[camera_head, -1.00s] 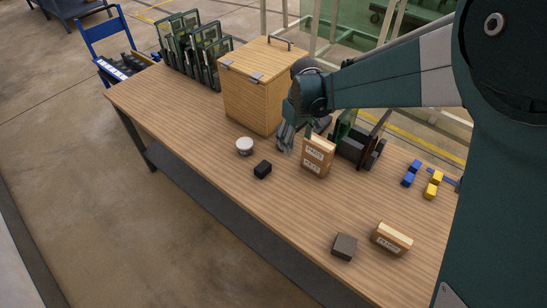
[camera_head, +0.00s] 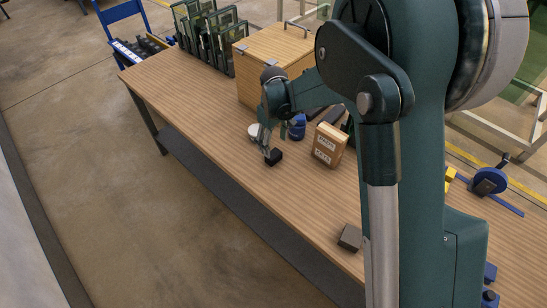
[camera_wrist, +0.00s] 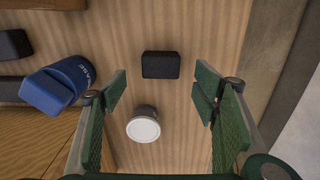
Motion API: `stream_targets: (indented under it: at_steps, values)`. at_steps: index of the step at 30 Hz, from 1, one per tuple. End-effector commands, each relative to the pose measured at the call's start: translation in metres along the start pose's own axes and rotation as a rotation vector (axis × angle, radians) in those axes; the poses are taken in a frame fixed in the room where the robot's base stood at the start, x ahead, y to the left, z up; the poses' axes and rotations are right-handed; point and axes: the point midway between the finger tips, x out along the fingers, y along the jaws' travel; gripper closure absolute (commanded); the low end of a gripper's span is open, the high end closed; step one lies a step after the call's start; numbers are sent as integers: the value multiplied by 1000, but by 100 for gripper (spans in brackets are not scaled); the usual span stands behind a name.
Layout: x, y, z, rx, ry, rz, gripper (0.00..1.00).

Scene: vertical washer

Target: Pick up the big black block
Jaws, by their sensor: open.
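A black block (camera_head: 273,157) lies on the wooden table near its front edge. In the wrist view the black block (camera_wrist: 161,65) shows as a dark rectangle, above the line between my fingertips and roughly centred between them. My gripper (camera_head: 265,146) is just above and beside the block in the head view. A dark grey block (camera_head: 350,238) lies farther toward the right end, partly cut off by my arm.
A white-topped round container (camera_wrist: 143,128) stands close to the black block, below my fingertips in the wrist view. A blue bottle (camera_wrist: 58,85) is to the left. A labelled box (camera_head: 329,145) and a wooden chest (camera_head: 252,86) stand nearby. The table front is clear.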

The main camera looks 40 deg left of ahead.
Motion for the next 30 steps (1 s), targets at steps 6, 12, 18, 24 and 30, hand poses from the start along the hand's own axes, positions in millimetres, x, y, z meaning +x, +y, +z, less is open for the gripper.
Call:
stream_targets:
  at_steps: [6,12,18,24,30]
  values:
    - [8,0,0,0,0,0,40]
    - [23,0,0,0,0,0,40]
    - [26,0,0,0,0,0,40]
    - [26,0,0,0,0,0,40]
    - [36,0,0,0,0,0,40]
